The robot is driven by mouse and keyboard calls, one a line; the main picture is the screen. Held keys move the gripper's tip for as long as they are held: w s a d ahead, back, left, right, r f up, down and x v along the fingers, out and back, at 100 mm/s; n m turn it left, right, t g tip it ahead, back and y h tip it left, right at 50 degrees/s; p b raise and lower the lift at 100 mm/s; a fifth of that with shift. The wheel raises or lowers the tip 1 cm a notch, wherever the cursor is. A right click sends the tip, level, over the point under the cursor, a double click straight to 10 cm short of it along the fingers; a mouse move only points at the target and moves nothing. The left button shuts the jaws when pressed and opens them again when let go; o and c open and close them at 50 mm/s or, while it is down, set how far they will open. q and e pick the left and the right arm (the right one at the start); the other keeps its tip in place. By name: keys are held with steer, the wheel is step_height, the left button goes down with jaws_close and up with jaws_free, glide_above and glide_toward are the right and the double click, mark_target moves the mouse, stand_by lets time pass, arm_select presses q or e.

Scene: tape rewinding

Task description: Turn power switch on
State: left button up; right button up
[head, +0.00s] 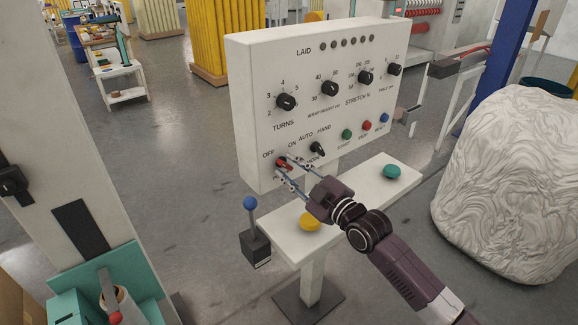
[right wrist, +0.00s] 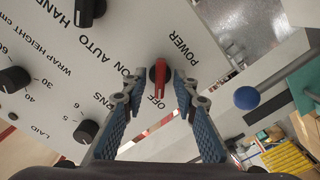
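The red power switch (head: 281,163) sits at the lower left of the white control panel (head: 250,105), below the OFF and ON labels. In the right wrist view the red switch (right wrist: 159,82) lies between my fingertips, its red bar lined up with the OFF label. My right gripper (head: 285,172) is at the panel face. In the right wrist view my right gripper (right wrist: 158,84) is open, one finger on each side of the switch, with narrow gaps showing. Whether a fingertip touches it I cannot tell. My left gripper is not in view.
The AUTO/HAND knob (head: 317,148) is close right of the switch. Below are a white shelf (head: 350,198) with a yellow button (head: 310,222) and green button (head: 392,172), and a blue-ball lever (head: 250,203). A large wrapped bundle (head: 510,190) stands at right.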

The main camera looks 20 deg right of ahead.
steer(key=shift+w+a, duration=0.15)
steer(key=shift+w, duration=0.1)
jaws_close()
steer(key=shift+m, duration=0.3)
steer(key=m+p, duration=0.1)
steer(key=m, duration=0.1)
steer(key=shift+m, duration=0.4)
steer(key=m+p, duration=0.1)
steer(key=m, duration=0.3)
steer(key=shift+m, duration=0.3)
steer(key=m+p, duration=0.1)
steer(key=m, duration=0.3)
steer(key=m+p, duration=0.1)
steer(key=m, duration=0.4)
steer(key=shift+m, duration=0.4)
